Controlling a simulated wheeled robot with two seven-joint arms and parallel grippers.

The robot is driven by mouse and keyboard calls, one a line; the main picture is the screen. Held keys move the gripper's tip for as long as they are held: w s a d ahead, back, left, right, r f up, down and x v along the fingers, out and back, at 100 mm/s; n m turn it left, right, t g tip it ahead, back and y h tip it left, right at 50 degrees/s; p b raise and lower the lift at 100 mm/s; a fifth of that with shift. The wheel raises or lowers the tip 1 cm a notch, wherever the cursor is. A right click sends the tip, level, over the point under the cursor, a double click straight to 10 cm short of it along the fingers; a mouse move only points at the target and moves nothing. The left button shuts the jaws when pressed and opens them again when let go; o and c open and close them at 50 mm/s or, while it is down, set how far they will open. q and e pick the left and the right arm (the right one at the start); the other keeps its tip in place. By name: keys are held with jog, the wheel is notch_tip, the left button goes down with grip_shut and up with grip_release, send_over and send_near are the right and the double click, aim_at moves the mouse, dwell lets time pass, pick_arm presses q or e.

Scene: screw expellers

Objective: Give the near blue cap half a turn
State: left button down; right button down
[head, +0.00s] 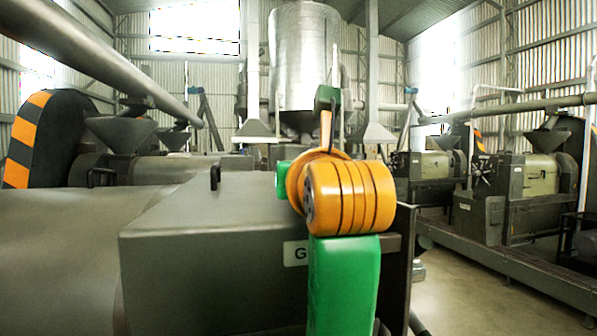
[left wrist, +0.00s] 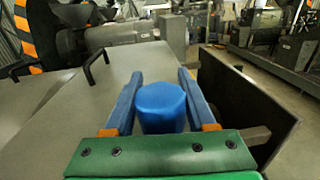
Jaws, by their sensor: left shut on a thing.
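One blue cap (left wrist: 160,107) shows in the left wrist view, a short rounded cylinder close to the edge of a grey machine top. My left gripper (left wrist: 160,76) has its two blue fingers on either side of the cap and is shut on it. The cap sits between the fingers, just beyond the green palm plate. How far it is turned cannot be told. In the head view the cap is not visible, and my own orange and green arm covers part of the machine. No second blue cap shows. My right gripper is in neither view.
The grey machine cover (head: 190,220) bears a black handle (head: 215,177), also in the left wrist view (left wrist: 96,63). A dark panel (left wrist: 230,105) stands right of the cap. Other expellers (head: 515,185) line the right side, with open floor (head: 470,275) before them.

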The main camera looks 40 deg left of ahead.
pick_arm(q)
jog(key=m+t+h, duration=0.1)
jog(key=m+t+h+b, duration=0.1)
jog(key=h, duration=0.1)
jog(key=d+m+t+h+b, duration=0.1)
jog(key=m+h, duration=0.1)
jog(key=shift+w+t, duration=0.25)
jog(key=shift+t, duration=0.05)
jog(key=shift+w+d+r+m+t+h+b, duration=0.1)
jog(key=shift+d+m+t+h+b, duration=0.15)
jog(key=shift+m+h, duration=0.75)
jog(key=shift+d+f+m+t+h+b, duration=0.15)
jog(key=shift+m+t+h+b, duration=0.3)
jog(key=shift+h, duration=1)
jog(key=shift+w+d+r+m+t+h+b, duration=0.1)
jog(key=shift+d+r+m+h, duration=0.1)
jog(key=shift+m+h, duration=0.85)
jog(key=shift+h, duration=0.6)
jog(key=shift+c, duration=1.1)
grip_release()
jog(key=shift+s, duration=0.1)
